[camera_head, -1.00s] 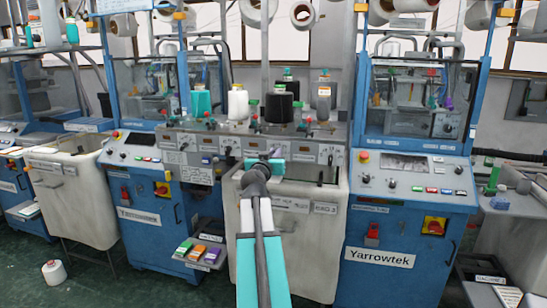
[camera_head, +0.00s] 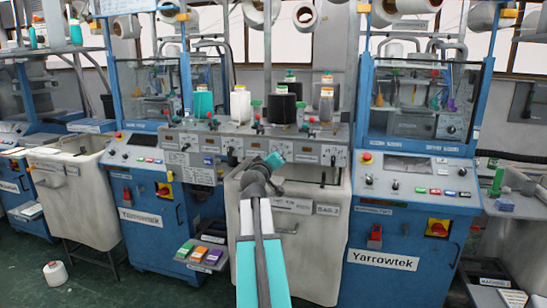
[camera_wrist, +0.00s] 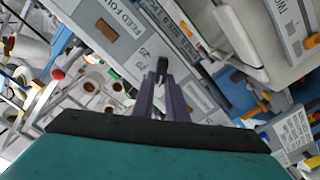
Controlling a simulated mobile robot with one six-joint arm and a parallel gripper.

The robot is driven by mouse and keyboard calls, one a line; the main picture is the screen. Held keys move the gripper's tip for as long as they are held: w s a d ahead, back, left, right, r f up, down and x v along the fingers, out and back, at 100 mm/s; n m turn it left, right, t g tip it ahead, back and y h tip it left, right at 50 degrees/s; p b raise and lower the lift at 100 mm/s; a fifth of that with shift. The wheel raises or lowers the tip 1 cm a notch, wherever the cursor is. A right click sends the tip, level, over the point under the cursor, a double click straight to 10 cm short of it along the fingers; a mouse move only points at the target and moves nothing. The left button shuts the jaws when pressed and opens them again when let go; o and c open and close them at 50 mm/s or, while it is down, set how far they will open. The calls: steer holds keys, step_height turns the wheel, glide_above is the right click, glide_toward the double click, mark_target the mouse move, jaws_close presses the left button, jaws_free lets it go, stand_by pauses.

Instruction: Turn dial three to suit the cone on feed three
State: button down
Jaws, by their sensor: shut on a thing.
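My gripper (camera_head: 276,159) is at the grey control panel (camera_head: 215,143), over the third dial place from the left. In the wrist view my fingers (camera_wrist: 162,80) are shut on a small black dial knob (camera_wrist: 162,66). Scale figures show beside it, but the pointer's reading cannot be told. In the head view my wrist hides this dial. A panel label reading "FEED FOU…" (camera_wrist: 128,18) shows to the knob's upper left. On the shelf above stand a teal cone (camera_head: 203,104), a white cone (camera_head: 240,106), a large black cone (camera_head: 282,109) and a grey cone (camera_head: 326,106).
Another dial (camera_head: 333,158) sits to the right of my gripper. A pale bin (camera_head: 318,250) stands below the panel. Blue Yarrowtek machines (camera_head: 385,262) flank it. Colored blocks (camera_head: 198,253) lie on a low shelf at left. A loose cone (camera_head: 55,273) is on the floor.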

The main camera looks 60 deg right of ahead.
steer(key=shift+s+d, duration=0.2)
steer(key=shift+s, duration=0.1)
steer(key=c, duration=1.8)
jaws_free()
steer(key=shift+s+d, duration=0.1)
steer(key=shift+o, duration=0.2)
steer(key=shift+w, duration=0.2)
steer(key=shift+a, duration=0.2)
steer(key=b+v, duration=0.8)
steer(key=v, duration=0.5)
steer(key=shift+a, duration=0.25)
